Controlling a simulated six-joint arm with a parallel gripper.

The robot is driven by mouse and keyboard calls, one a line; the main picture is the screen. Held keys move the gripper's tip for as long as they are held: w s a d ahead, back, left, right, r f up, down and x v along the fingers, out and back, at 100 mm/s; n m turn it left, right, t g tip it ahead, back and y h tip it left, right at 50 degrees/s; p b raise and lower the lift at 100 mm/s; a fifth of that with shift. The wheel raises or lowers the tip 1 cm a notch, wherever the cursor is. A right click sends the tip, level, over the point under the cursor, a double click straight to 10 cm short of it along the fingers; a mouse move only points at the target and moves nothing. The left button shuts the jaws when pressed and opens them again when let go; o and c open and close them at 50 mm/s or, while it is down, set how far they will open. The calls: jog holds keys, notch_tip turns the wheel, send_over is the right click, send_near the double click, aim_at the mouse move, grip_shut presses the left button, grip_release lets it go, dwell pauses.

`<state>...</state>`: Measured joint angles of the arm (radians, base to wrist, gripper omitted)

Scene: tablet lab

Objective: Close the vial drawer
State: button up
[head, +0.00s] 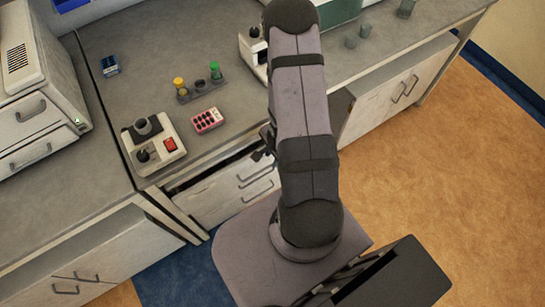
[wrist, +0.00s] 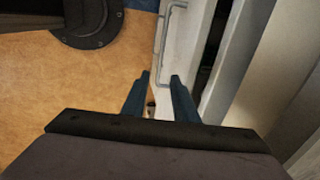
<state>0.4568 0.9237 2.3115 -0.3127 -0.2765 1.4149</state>
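The vial drawer (head: 225,182) is a white drawer under the counter, left of my arm in the head view. It stands partly pulled out, with a dark gap between its front and the counter. In the wrist view its pale front (wrist: 183,50) and metal handle (wrist: 165,40) lie just beyond my fingertips, with a dark opening to the right. My gripper (wrist: 160,76) has its two blue fingers apart with nothing between them. In the head view my gripper (head: 264,146) is a small dark shape beside the arm, mostly hidden. I cannot tell whether a finger touches the drawer. The drawer's contents are hidden.
On the counter (head: 130,60) above stand a device with a red switch (head: 170,145), a pink vial rack (head: 207,120) and a holder with coloured caps (head: 200,88). A white cabinet unit (head: 35,90) stands at left. Orange floor (head: 450,180) is open at right.

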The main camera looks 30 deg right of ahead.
jog(key=c, duration=0.5)
jog(key=shift+s+d+f, duration=0.1)
jog(key=shift+d+f, duration=0.15)
jog(key=shift+f, duration=0.05)
grip_shut()
jog(key=s+d+f+m+t+h+b, duration=0.2)
jog(key=s+d+f+m+h+b, duration=0.5)
jog(key=s+d+f+b, duration=2.15)
jog(key=w+d+r+n+t+y+b, duration=0.2)
jog(key=w+r+n+t, duration=0.2)
jog(key=w+r+t, duration=0.5)
jog(key=w+a+r+n+t+y, duration=0.1)
jog(key=w+a+r+t+y, duration=0.1)
jog(key=r, duration=0.4)
jog(key=w+a+r+n+t+y, duration=0.2)
jog(key=w+a+r+y, duration=0.1)
jog(key=w+a+r, duration=0.2)
notch_tip(320, 180, up, 2)
jog(key=shift+w+a+r+t, duration=0.15)
jog(key=shift+a+t, duration=0.25)
jog(key=shift+a, duration=0.5)
